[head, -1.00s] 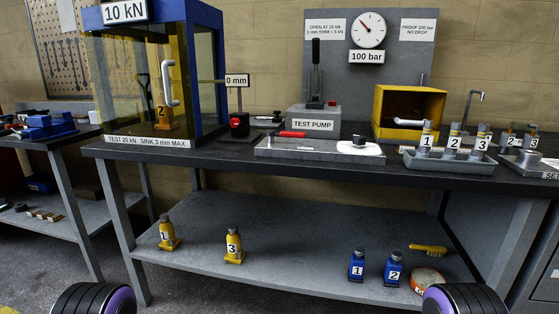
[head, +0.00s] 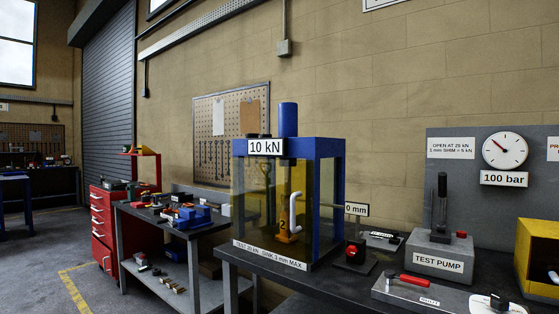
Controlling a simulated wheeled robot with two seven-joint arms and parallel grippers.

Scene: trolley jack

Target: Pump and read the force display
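The force display (head: 265,147) on the front top of the blue press frame (head: 329,200) reads "10 kN". Inside the press, behind its tinted clear panels, stands a yellow jack (head: 287,222) marked 2, with a light grey bent handle (head: 295,212) beside it. A blue cylinder (head: 288,119) rises above the frame. Neither of my grippers is in view.
A "0 mm" indicator (head: 356,209) stands right of the press. A yellow box (head: 539,255) is at the right edge. A vise bench and red tool cabinet (head: 111,232) stand left.

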